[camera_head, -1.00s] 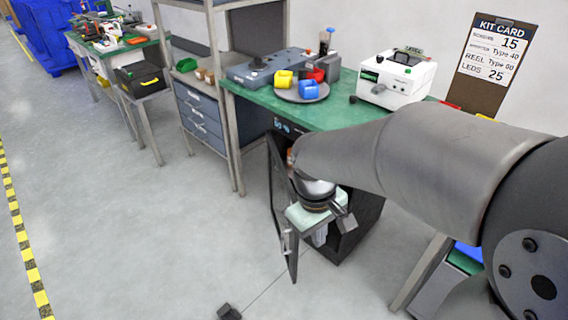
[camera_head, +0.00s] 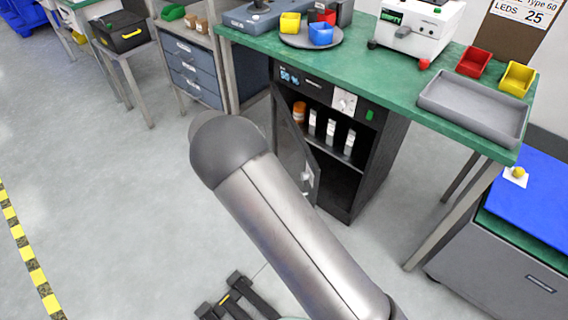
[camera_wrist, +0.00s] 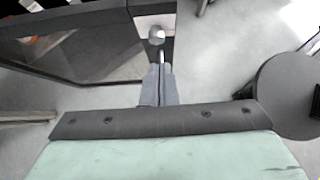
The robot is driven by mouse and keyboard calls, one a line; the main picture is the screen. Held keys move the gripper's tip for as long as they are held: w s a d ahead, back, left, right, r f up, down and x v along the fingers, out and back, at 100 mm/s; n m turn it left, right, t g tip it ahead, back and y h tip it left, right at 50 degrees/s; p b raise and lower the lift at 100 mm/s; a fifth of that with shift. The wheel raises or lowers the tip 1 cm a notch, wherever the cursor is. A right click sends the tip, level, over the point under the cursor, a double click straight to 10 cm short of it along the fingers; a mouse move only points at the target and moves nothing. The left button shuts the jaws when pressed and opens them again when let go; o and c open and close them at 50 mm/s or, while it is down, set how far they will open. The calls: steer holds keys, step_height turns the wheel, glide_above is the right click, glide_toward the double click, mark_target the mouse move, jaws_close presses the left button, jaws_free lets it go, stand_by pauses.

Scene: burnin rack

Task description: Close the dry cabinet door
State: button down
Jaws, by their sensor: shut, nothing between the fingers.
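The dry cabinet (camera_head: 375,150) stands under the green bench, dark, with a display on top and bottles and packs on its shelf. Its door (camera_head: 285,125) is hinged at the left and stands open toward me, with a silver handle (camera_head: 308,178) near its free edge. My arm covers part of the lower door. In the wrist view, the door (camera_wrist: 95,70) shows as a dark frame with a glass pane, and its handle (camera_wrist: 156,35) lies just beyond my gripper (camera_wrist: 161,68). My gripper is shut and empty; I cannot tell whether it touches the door. The head view does not clearly show it.
The green bench (camera_head: 400,85) carries a grey tray (camera_head: 470,105), bins and a white device. A bench leg (camera_head: 455,215) and a grey cabinet with a blue top (camera_head: 540,200) stand right.

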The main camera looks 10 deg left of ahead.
mark_target(311, 172)
steer(key=x, duration=0.3)
steer(key=d+r+x, duration=0.1)
steer(key=x, duration=0.6)
steer(key=shift+w+d+r, duration=0.2)
steer(key=shift+w+d, duration=0.35)
steer(key=shift+d, duration=0.15)
steer(key=shift+d, duration=0.1)
